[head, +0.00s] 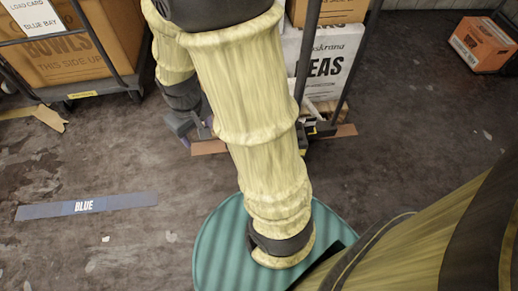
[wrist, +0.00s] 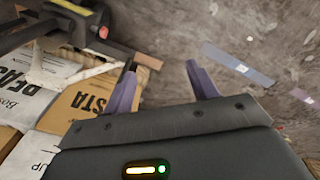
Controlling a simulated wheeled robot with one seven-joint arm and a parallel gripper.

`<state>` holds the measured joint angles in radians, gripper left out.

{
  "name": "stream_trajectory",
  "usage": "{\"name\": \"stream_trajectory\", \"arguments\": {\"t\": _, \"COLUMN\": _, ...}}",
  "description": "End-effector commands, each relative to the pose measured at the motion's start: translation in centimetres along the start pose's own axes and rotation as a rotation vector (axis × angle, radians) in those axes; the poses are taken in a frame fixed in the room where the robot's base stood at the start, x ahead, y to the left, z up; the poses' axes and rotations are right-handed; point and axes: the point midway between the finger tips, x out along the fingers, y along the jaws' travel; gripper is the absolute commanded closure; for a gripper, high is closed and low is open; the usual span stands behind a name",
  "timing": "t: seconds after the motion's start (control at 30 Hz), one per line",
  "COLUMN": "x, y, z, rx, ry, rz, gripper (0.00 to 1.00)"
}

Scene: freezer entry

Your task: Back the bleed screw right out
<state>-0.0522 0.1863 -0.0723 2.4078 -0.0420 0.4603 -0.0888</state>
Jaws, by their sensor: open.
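My gripper (wrist: 161,66) has two purple fingers spread apart with nothing between them; they point at the floor in the wrist view. In the head view, a small part of my gripper (head: 186,141) shows left of my arm; the rest is hidden. A dark machine part (wrist: 52,28) with a yellow label is at the upper left of the wrist view, apart from the fingers. A small red, rounded piece (wrist: 103,32) is on its end; I cannot tell whether it is the bleed screw. No screw is clearly visible in the head view.
Cartons (wrist: 88,103) lie at the left of the wrist view. A wheeled cage (head: 112,50) holds a brown carton at upper left. A white sack or carton (head: 325,62) stands behind my arm. An orange box (head: 481,43) is at right. Floor around the blue strip (head: 86,206) is mostly clear.

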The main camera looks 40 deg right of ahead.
Motion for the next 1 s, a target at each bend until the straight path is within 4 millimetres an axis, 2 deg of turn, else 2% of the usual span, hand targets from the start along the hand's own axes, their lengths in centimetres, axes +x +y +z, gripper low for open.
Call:
{"name": "stream_trajectory", "arguments": {"t": 0.03, "x": 2.1, "y": 0.3, "z": -0.8, "rx": -0.032, "ry": -0.048, "rz": 0.010, "gripper": 0.42}}
{"name": "stream_trajectory", "arguments": {"t": 0.4, "x": 13.2, "y": 3.9, "z": -4.9, "rx": -0.292, "ry": -0.380, "rz": 0.115, "gripper": 0.42}}
{"name": "stream_trajectory", "arguments": {"t": 0.7, "x": 22.3, "y": 6.9, "z": -6.7, "rx": -0.520, "ry": -0.671, "rz": 0.237, "gripper": 0.42}}
{"name": "stream_trajectory", "arguments": {"t": 1.0, "x": 30.3, "y": 9.3, "z": -7.9, "rx": -0.746, "ry": -0.981, "rz": 0.388, "gripper": 0.42}}
